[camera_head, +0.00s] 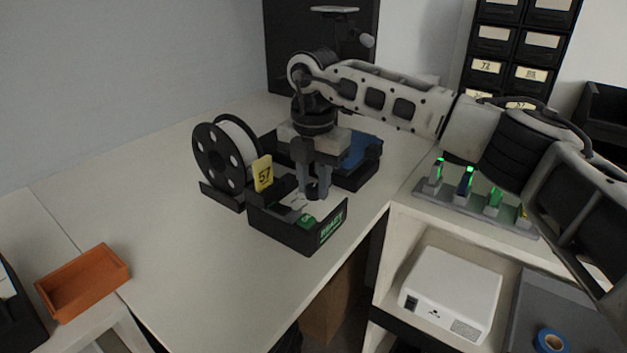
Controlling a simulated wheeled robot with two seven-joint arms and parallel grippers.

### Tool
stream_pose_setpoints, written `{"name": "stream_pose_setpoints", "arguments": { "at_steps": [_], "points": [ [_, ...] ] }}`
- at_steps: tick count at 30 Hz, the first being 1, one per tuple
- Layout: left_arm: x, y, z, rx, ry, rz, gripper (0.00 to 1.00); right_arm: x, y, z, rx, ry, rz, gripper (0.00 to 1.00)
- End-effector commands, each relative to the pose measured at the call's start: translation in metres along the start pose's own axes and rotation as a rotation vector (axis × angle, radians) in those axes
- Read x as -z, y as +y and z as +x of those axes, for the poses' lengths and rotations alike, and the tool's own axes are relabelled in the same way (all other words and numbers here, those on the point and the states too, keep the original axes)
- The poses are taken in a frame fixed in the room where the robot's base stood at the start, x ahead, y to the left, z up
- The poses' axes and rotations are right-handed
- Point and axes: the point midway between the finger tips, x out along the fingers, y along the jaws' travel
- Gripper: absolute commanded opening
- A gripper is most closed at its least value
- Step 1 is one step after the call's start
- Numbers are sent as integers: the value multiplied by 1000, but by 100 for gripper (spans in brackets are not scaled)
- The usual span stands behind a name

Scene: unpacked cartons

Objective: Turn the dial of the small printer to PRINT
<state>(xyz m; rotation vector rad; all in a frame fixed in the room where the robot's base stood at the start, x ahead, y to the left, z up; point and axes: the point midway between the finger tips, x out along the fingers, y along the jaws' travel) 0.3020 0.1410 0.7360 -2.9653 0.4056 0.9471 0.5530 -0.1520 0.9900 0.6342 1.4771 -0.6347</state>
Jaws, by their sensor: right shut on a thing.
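The small printer (281,235) is a low black box near the table's right edge, with a green-lit label on its front right side that is too small to read surely. My right gripper (317,194) comes down from above onto the printer's top. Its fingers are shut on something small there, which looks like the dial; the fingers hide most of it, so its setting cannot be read. A small green piece (307,221) shows on the printer's near side. My left gripper is not in view.
A black spool (209,150) and a yellow tag 57 (263,174) stand left of the printer. A black bin (371,153) with blue contents sits behind. An orange tray (83,283) lies at far left. A green-lit rack (462,200) and white box (452,290) are right. The table's left-middle is clear.

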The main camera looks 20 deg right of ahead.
Motion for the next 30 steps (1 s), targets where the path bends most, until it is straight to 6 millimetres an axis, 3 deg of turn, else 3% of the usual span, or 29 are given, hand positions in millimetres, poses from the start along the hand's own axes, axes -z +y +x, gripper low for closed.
{"name": "stream_pose_setpoints", "arguments": {
  "at_steps": [15, 30],
  "points": [
    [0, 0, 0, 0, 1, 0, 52, -1, 0, -2, -4, -3, 324, 4],
    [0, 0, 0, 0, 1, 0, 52, -1, 1, -2, -4, -2, 378, 4]
  ]
}}
